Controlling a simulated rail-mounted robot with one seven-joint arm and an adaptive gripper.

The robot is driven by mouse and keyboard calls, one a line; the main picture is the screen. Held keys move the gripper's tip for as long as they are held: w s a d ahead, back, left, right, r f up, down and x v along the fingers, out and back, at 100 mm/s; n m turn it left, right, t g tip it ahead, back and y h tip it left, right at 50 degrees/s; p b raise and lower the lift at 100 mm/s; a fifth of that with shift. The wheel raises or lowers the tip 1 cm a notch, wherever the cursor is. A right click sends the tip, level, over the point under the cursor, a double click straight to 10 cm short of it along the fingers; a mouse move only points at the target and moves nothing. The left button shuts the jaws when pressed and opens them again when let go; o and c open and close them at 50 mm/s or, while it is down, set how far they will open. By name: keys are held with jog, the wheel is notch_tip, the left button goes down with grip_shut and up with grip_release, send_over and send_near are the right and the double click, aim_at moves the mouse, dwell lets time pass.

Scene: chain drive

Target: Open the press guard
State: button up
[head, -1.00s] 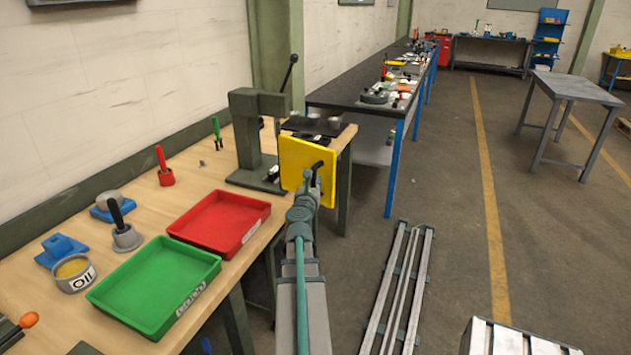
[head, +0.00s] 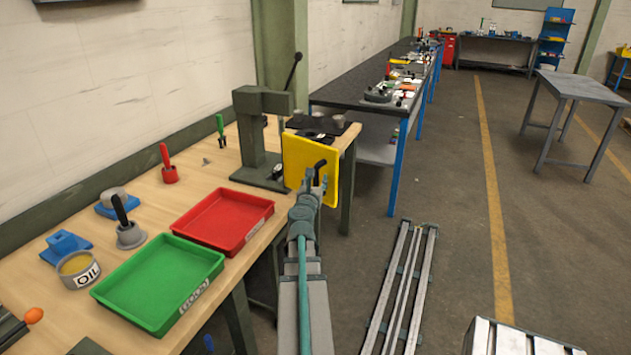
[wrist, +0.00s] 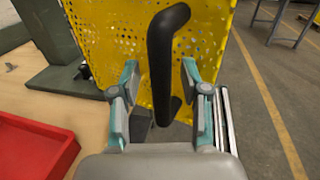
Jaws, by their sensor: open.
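The press guard (head: 300,157) is a yellow perforated panel at the table's right edge, in front of the dark green press (head: 257,130). In the wrist view the guard (wrist: 110,35) fills the upper middle, with a black bar handle (wrist: 162,60) standing out from it. My gripper (head: 316,182) is at the guard's front, near the handle. In the wrist view my gripper (wrist: 158,88) is open, one finger on each side of the handle's lower part. The fingers look apart from the handle. The guard hides part of the press's working area.
A red tray (head: 222,222) and a green tray (head: 160,285) lie on the wooden bench, left of my arm. The press lever (head: 291,72) rises behind the guard.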

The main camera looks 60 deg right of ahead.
jog(key=v, duration=0.7)
jog(key=shift+a, duration=0.2)
